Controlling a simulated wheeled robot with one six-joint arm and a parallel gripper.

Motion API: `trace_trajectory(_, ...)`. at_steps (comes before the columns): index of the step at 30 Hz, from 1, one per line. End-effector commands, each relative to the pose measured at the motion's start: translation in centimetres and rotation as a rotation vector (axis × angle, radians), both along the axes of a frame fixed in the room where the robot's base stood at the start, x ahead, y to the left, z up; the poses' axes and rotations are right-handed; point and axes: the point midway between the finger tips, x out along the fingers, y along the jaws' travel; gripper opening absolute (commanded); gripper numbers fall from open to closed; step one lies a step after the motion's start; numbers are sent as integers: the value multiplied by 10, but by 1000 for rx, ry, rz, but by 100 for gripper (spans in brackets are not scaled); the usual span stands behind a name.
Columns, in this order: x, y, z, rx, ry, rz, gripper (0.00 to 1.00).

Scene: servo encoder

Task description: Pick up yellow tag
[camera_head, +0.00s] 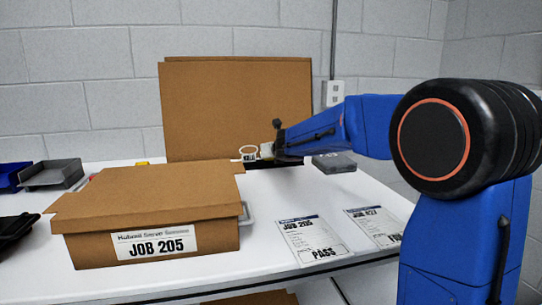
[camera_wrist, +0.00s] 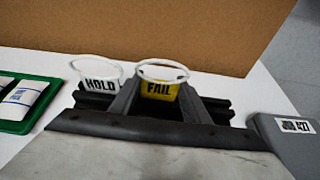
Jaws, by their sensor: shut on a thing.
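The yellow tag (camera_wrist: 159,90), marked FAIL with a white loop on top, sits between the two fingers of my gripper (camera_wrist: 157,103) in the wrist view. The fingers are shut on it, one on each side, and they hide its lower part. A white tag (camera_wrist: 101,85) marked HOLD, also with a loop, stands just left of the left finger. In the head view my gripper (camera_head: 268,151) is low over the back of the table, and a white looped tag (camera_head: 249,153) shows beside it. The yellow tag cannot be made out clearly there.
A brown JOB 205 box (camera_head: 150,215) stands front left of my gripper. A tall cardboard panel (camera_head: 235,100) stands behind. A grey case (camera_head: 334,163) lies to the right. A green tray (camera_wrist: 47,100) is left in the wrist view. Paper sheets (camera_head: 312,240) lie front right.

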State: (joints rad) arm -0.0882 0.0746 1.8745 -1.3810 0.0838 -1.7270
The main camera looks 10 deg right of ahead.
Motion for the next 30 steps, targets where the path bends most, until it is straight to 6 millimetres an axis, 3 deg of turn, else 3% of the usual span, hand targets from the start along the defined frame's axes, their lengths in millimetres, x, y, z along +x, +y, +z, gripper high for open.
trace_trajectory(26,0,0,33,1,-1,1,22)
trace_trajectory(30,-13,0,34,-1,-1,1,22)
